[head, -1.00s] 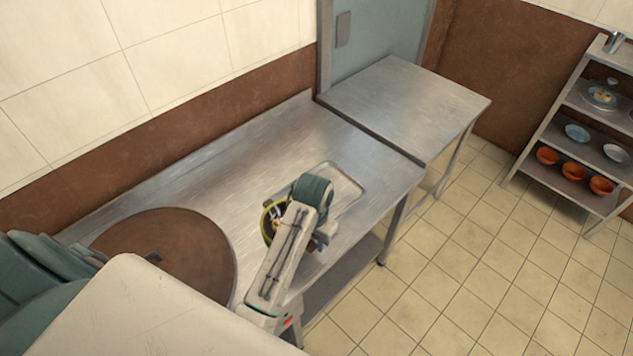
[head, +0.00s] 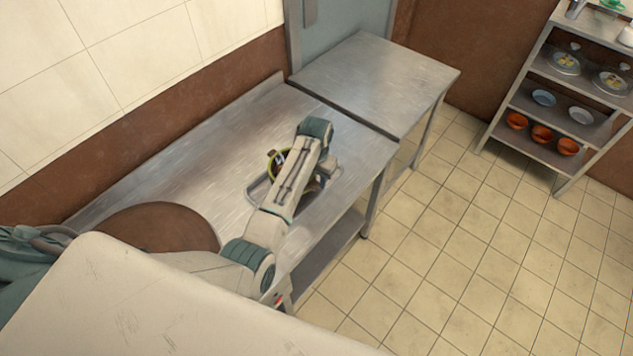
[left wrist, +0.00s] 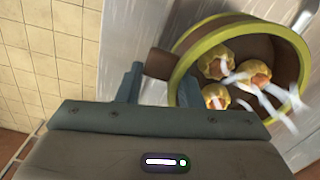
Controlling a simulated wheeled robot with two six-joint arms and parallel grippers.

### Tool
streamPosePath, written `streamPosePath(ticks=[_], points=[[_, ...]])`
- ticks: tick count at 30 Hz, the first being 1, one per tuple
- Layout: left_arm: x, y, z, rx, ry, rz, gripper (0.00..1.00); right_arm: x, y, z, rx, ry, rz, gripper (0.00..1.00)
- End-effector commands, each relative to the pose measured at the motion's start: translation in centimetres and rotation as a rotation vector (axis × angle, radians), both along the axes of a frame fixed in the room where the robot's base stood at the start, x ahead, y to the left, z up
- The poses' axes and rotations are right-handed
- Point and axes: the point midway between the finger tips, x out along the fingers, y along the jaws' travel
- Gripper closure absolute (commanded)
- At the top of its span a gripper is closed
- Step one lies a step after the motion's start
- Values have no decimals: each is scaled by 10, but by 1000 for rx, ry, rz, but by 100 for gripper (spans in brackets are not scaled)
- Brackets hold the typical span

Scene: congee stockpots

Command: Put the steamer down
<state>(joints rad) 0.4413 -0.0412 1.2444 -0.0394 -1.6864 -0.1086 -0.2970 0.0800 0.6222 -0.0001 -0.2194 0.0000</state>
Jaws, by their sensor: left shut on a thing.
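The steamer (left wrist: 245,50) is a round brown basket with a yellow-green rim, holding three yellow dumplings with pale steam over them. In the head view the steamer (head: 274,158) is partly hidden behind my left arm, over the metal table's tray area. My left gripper (left wrist: 158,88) is shut on the steamer's brown side handle (left wrist: 160,63). In the head view my wrist hides most of the gripper's fingers. I cannot tell whether the steamer's base touches the surface below. My right gripper is not in view.
A shallow metal tray (head: 252,190) lies on the steel table (head: 215,165) under my arm. A round brown lid or board (head: 160,225) lies at the table's left. A second steel table (head: 380,75) beyond is clear. A shelf (head: 560,120) with bowls and plates stands at right.

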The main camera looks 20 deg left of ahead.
Motion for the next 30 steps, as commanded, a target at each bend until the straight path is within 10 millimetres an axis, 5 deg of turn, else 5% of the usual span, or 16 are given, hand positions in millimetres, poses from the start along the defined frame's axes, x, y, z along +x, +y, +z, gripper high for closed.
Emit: streamPosePath(ticks=[12,24,25,27,30], points=[[6,0,-33,1,1,0,93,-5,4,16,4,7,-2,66],[7,0,-39,1,-1,0,93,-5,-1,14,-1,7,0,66],[6,0,-38,0,-1,0,61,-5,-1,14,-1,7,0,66],[6,0,-38,0,0,0,47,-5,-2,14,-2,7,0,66],[6,0,-38,0,0,0,45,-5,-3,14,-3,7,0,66]])
